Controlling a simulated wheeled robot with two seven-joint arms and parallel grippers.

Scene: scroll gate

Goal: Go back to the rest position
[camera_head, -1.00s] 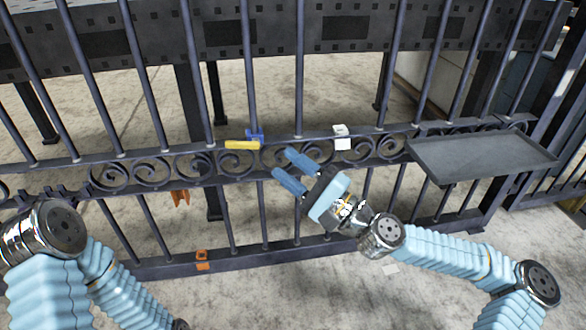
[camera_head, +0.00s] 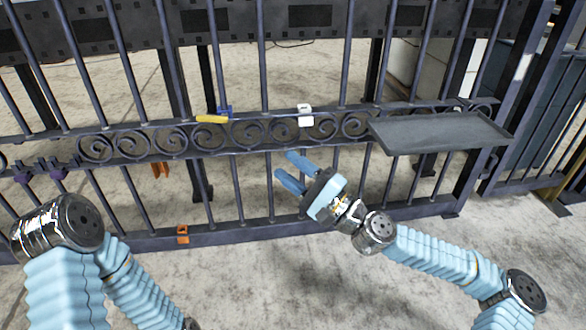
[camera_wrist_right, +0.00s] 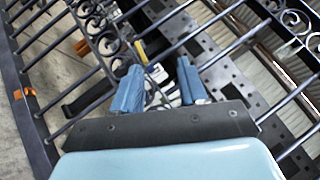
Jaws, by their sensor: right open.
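My right gripper (camera_head: 289,170) is in front of the scroll gate (camera_head: 240,131), a little below its scroll band. Its two blue fingers are apart with nothing between them. They also show apart in the right wrist view (camera_wrist_right: 160,85), with gate bars beyond. My left arm comes in at the lower left of the head view. Its gripper is outside the picture.
A grey tray (camera_head: 440,132) juts from the gate at the right. A yellow-and-blue piece (camera_head: 212,118) and a white piece (camera_head: 305,115) sit on the scroll band. Orange clips (camera_head: 160,169) and (camera_head: 183,234) are lower left. Purple pieces (camera_head: 58,173) are far left. Concrete floor in front is clear.

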